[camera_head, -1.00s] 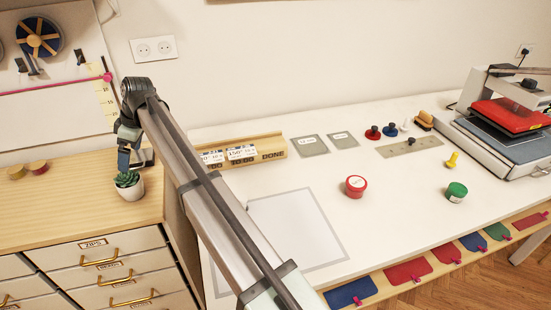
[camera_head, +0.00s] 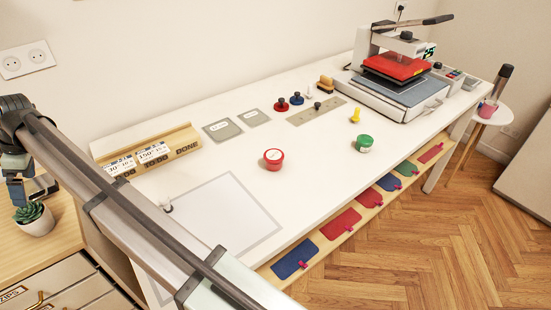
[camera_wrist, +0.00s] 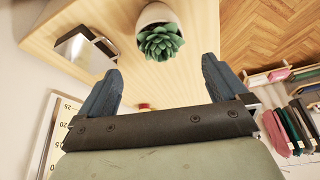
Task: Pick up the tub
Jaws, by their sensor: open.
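Two small tubs stand upright on the white worktable: a red tub with a pale label on its lid (camera_head: 273,159) near the middle, and a green-lidded tub (camera_head: 364,143) to its right. My gripper (camera_head: 19,188) is at the far left, over the wooden cabinet top and close to a potted succulent, well away from both tubs. In the wrist view my gripper (camera_wrist: 160,66) has its two blue fingers wide apart with nothing between them. Neither tub can be made out for sure in the wrist view.
The potted succulent (camera_head: 34,219) stands just by my gripper; its plant shows beyond the fingers (camera_wrist: 160,42). A wooden card holder (camera_head: 150,155), grey plates (camera_head: 222,130), red and blue knobs (camera_head: 281,104), a yellow peg (camera_head: 356,115) and a heat press (camera_head: 395,85) occupy the table. Free tabletop surrounds the tubs.

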